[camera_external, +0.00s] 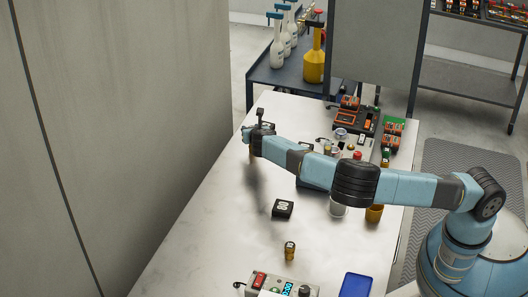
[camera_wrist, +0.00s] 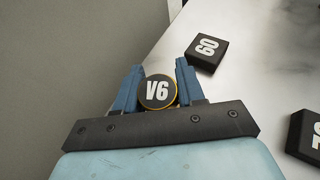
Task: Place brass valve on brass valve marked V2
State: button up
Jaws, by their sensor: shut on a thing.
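My gripper (camera_wrist: 159,72) is shut on a brass valve (camera_wrist: 157,92), a round piece with a black top marked V6 and a thin brass rim. In the external view my gripper (camera_external: 251,145) is over the far left edge of the white table, and the held valve is mostly hidden there. A small brass cylinder with a dark labelled top (camera_external: 290,251) stands upright on the table nearer the camera. Its label is too small to read, and I cannot make out V2 in either view.
Black labelled blocks lie on the table (camera_external: 218,235), one (camera_external: 283,208) near its middle; the wrist view shows a block (camera_wrist: 206,48) ahead. A control box (camera_external: 281,285) and blue tray (camera_external: 356,286) are at the front. Clutter crowds the back right; the left side is mostly clear.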

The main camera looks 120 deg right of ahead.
jog(key=o, duration=1.1)
jog(key=shift+o, duration=0.2)
